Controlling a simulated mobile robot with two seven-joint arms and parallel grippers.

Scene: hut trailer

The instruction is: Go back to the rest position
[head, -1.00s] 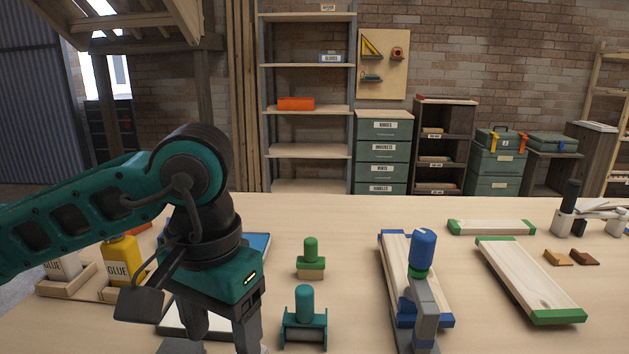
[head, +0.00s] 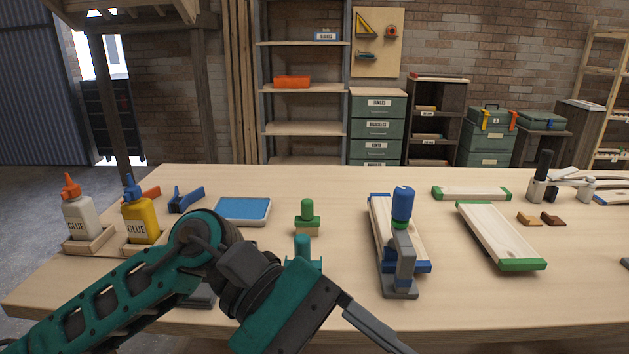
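My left arm comes in from the lower left, and my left gripper (head: 370,325) is low in the head view, near the table's front edge. One dark finger shows, pointing down and right; the other finger is not clearly visible, so its opening cannot be told. No held object shows. My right gripper is not in view.
The workbench (head: 500,300) holds two glue bottles (head: 140,215) in wooden holders, a blue pad (head: 242,209), a green-handled stamp-like tool (head: 307,218), a blue-topped grey tool (head: 402,255) by a blue-ended board, and green-ended boards (head: 500,237). The front right is largely clear.

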